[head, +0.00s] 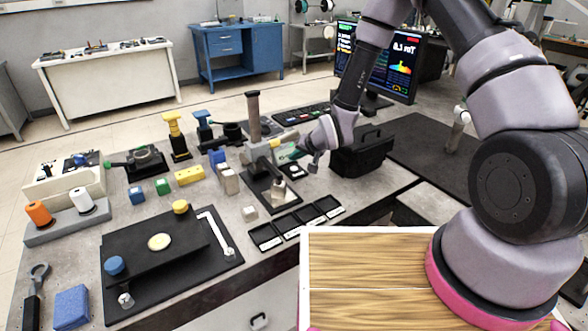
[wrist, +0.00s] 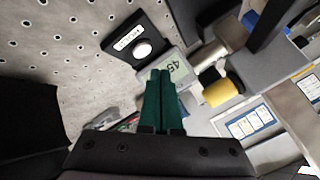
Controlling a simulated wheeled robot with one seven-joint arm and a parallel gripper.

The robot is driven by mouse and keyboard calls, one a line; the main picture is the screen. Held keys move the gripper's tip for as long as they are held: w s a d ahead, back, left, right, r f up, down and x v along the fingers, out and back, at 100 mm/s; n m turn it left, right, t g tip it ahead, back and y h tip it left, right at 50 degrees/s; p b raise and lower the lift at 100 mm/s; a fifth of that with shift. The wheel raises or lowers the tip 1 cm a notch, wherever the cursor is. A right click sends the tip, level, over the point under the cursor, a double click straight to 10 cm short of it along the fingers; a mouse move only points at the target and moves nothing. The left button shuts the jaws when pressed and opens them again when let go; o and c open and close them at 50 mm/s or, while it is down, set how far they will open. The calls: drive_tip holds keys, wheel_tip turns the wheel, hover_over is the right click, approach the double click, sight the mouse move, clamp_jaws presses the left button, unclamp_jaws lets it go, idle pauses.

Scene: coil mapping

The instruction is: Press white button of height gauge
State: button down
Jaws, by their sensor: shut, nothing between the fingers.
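The height gauge (head: 253,118) stands on the bench, its dark upright column above a grey body and a dark base plate. In the wrist view its grey display (wrist: 180,68) shows digits. A round white button (wrist: 142,50) sits on a black labelled plate just beyond my fingertips, slightly to their left. My gripper (wrist: 160,72) has green fingers held together, empty, pointing toward the display and button. I cannot tell whether the tips touch anything.
A yellow knob (wrist: 218,88) is right of my fingers in the wrist view. A black case (head: 362,152) stands right of my gripper. Several black trays (head: 297,220) lie in front. Small coloured blocks (head: 188,175) stand left of the gauge.

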sight(296, 170)
drive_tip(key=shift+f, duration=0.75)
drive_tip(key=shift+f, duration=0.15)
idle(1.4)
drive_tip(key=shift+f, duration=0.25)
drive_tip(key=shift+f, duration=0.4)
idle(0.6)
drive_tip(key=shift+r, duration=0.85)
drive_tip(key=shift+r, duration=2.5)
